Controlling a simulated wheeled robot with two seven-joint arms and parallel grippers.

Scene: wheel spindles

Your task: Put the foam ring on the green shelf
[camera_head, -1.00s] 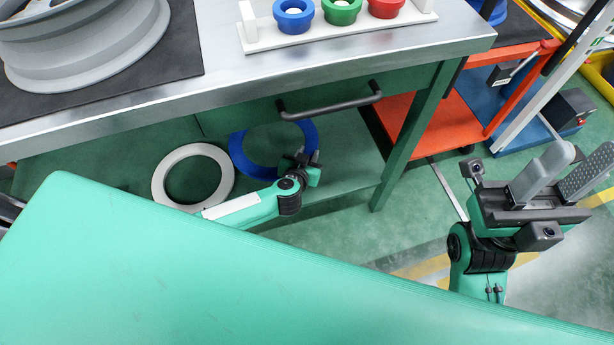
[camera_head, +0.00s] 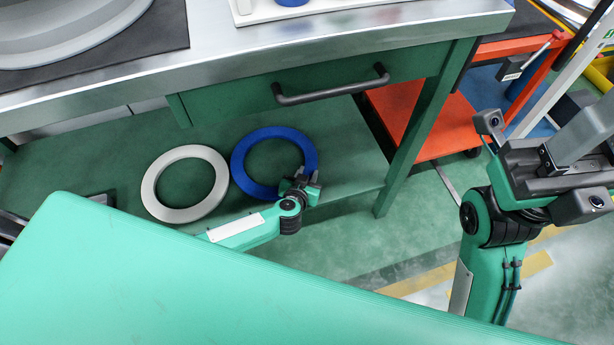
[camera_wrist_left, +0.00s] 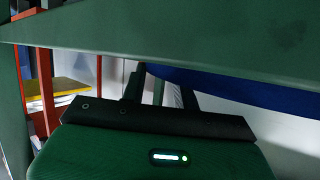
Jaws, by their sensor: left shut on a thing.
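The blue ring (camera_head: 240,165) is at the green shelf (camera_head: 340,165) under the workbench, on the right of a white ring. I take the blue one as the foam ring. My left gripper (camera_head: 306,184) is shut on the near right side of the blue ring. The ring looks flat, on or just above the shelf; I cannot tell which. In the left wrist view a blue band (camera_wrist_left: 235,90), likely the ring, passes below a dark green edge. My right gripper (camera_head: 580,150) is at the right, empty, its tips partly cut off.
The white ring (camera_head: 151,194) lies on the shelf, close beside the blue ring. A drawer handle (camera_head: 330,90) juts out above the shelf. A green table leg (camera_head: 415,140) stands at the right, with an orange cart (camera_head: 447,135) beyond it. A metal wheel (camera_head: 60,35) stands on the bench.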

